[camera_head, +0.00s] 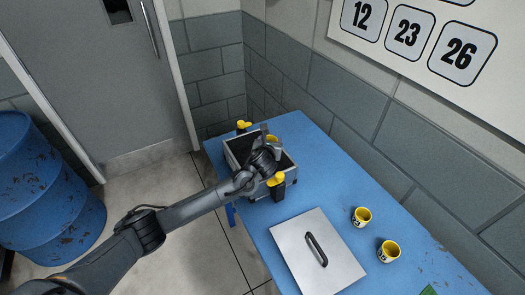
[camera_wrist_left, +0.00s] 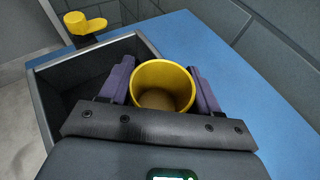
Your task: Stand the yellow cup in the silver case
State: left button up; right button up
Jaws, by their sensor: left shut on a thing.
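The yellow cup (camera_head: 271,139) is held upright by my left gripper (camera_head: 268,143). In the left wrist view the cup (camera_wrist_left: 163,85) sits between the two purple fingers, its open mouth toward the camera. The silver case (camera_head: 260,191) stands open on the far end of the blue table, with a dark inside. My gripper is over the case. In the left wrist view the case (camera_wrist_left: 85,55) reaches out to the left of the cup, and the cup overlaps its right side. The cup's base is hidden, so I cannot tell whether it touches the case. My right gripper is out of view.
Yellow clips (camera_head: 243,125) sit at the case's ends. A silver lid (camera_head: 300,262) with a black handle lies flat on the blue table (camera_head: 330,190). Two more yellow cups, one nearer the case (camera_head: 362,216) and one farther (camera_head: 388,251), stand beside it. Blue drums (camera_head: 45,190) stand left.

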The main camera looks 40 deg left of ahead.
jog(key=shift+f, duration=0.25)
pick_arm(q)
jog(key=shift+a+f+b, duration=0.2)
jog(key=shift+a+f, duration=0.35)
jog(key=shift+f, duration=0.4)
jog(key=shift+a+f+b, duration=0.2)
jog(key=shift+a+f, duration=0.3)
jog(key=shift+f, duration=0.5)
jog(key=shift+a+f+b, duration=0.2)
jog(key=shift+a+f, duration=0.35)
jog(key=shift+f, duration=0.4)
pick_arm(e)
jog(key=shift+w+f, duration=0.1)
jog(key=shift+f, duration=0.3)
pick_arm(q)
jog(key=shift+f, duration=0.55)
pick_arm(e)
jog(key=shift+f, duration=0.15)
pick_arm(q)
jog(key=o, duration=0.8)
